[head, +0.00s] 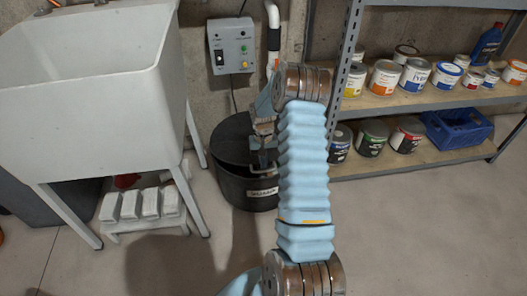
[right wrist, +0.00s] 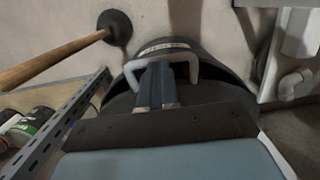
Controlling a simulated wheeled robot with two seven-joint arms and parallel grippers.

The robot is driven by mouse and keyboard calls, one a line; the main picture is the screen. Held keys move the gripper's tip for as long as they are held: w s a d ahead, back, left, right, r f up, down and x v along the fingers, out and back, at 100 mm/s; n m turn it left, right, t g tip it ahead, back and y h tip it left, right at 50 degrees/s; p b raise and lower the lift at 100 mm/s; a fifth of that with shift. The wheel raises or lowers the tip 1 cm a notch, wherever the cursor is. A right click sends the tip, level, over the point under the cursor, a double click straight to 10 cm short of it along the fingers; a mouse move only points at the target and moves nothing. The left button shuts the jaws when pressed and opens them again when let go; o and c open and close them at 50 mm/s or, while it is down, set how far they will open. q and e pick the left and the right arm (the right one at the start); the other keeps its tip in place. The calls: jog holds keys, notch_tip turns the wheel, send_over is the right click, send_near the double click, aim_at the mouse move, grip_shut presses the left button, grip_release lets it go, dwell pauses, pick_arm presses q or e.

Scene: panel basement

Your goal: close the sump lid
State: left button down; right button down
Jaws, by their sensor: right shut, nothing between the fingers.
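The black round sump (head: 234,185) stands on the floor right of the white sink, with a pale label on its front. Its dark lid is at the top; how far it stands open I cannot tell. A pale bar handle shows in the right wrist view (right wrist: 136,66), arched over the fingertips. My right gripper (head: 263,140) is over the sump, at the handle; its fingers (right wrist: 165,85) are shut with nothing between them. Whether they touch the handle is unclear. My right arm hides the sump's right side. My left gripper is not in view.
A white sink (head: 80,115) on legs stands close on the left, with a low white stool (head: 145,205) beneath. A metal shelf (head: 400,100) with paint cans is on the right. A control box (head: 231,45) hangs behind. A plunger (right wrist: 118,27) shows in the right wrist view.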

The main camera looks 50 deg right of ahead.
jog(key=shift+f, duration=0.45)
notch_tip(320, 180, down, 8)
jog(key=s+a+b, duration=0.1)
jog(key=s+b, duration=0.1)
jog(key=b, duration=0.4)
jog(key=shift+a+f, duration=0.15)
jog(key=shift+a, duration=0.2)
jog(key=shift+s+f, duration=0.1)
